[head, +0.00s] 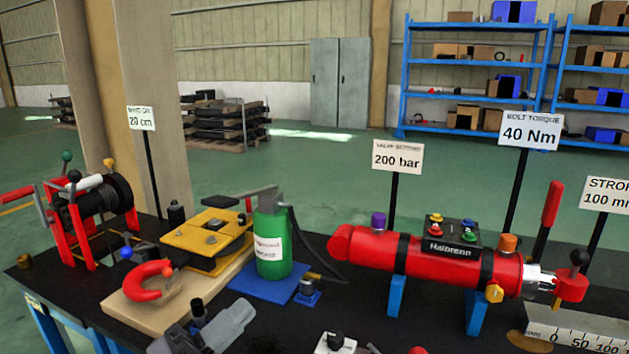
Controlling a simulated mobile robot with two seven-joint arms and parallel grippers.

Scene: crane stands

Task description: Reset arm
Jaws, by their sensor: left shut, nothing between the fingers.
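My left gripper (205,328) shows at the bottom of the head view, left of centre. It is grey, shut and empty, above the front part of the black bench (60,283). A wooden board (128,303) with a red hook-shaped part (140,284) lies just behind it. A green cylinder (273,247) on a blue base stands behind it to the right. My right gripper is not in view.
A red winch (70,222) stands at the left and a yellow plate device (207,240) behind the board. A red hydraulic cylinder (370,249) on blue supports fills the right. A ruled scale (575,335) lies at the front right. Sign posts rise along the bench.

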